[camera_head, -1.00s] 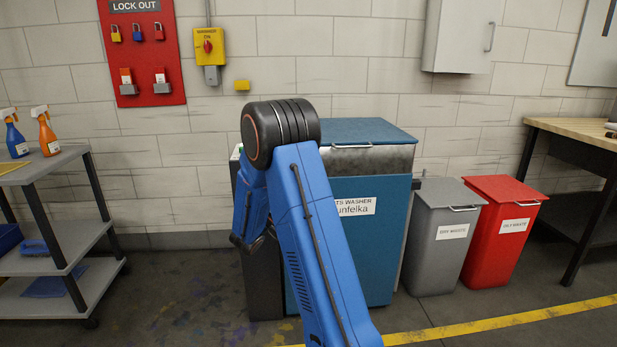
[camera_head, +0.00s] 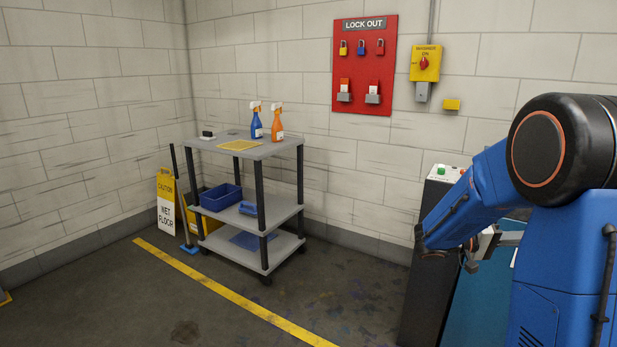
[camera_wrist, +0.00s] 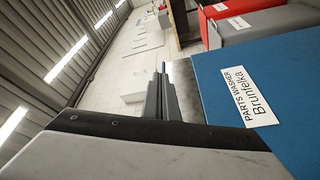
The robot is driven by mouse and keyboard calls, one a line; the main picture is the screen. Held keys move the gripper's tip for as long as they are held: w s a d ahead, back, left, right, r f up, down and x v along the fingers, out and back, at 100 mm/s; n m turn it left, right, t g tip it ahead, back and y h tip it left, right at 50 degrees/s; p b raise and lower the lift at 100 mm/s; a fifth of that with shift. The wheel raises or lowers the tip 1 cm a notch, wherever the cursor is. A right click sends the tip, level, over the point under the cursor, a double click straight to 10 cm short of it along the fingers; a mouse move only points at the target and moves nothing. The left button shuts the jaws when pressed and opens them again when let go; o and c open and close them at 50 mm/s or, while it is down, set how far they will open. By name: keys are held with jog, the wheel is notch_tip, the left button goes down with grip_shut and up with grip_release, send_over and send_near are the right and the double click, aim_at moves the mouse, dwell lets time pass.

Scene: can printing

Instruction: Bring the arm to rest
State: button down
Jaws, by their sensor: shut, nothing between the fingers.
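My arm is blue with a black elbow and is folded at the right of the head view. My gripper (camera_wrist: 161,72) shows in the wrist view with its dark fingers together and nothing between them. The blue parts washer (camera_wrist: 240,85) stands close beside the fingers, to their right in that tilted view, with its white label readable. In the head view the washer's dark side (camera_head: 412,290) shows at the right, and my arm hides much of the rest. I cannot make out the fingertips in the head view.
A grey shelf cart (camera_head: 270,151) with spray bottles stands left of the washer. A red lock-out board (camera_head: 364,90) hangs on the wall. The floor in front of the cart is clear.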

jog(key=s+a+f+n+t+y, duration=0.1)
jog(key=s+a+f+n+y, duration=0.15)
jog(key=s+a+y, duration=0.45)
jog(key=s+a+f+n+t+y, duration=0.1)
jog(key=s+a+f+y, duration=0.25)
jog(key=s, duration=0.65)
jog(key=s+a+f+n+t+y, duration=0.1)
jog(key=s+a+n+t+y, duration=0.1)
jog(key=a, duration=0.7)
jog(key=s+a+f+n+t+y, duration=0.1)
jog(key=s+a+t+y, duration=0.3)
jog(key=a, duration=0.6)
jog(key=shift+n+t+y, duration=0.65)
jog(key=shift+t+y, duration=0.15)
jog(key=shift+y, duration=0.45)
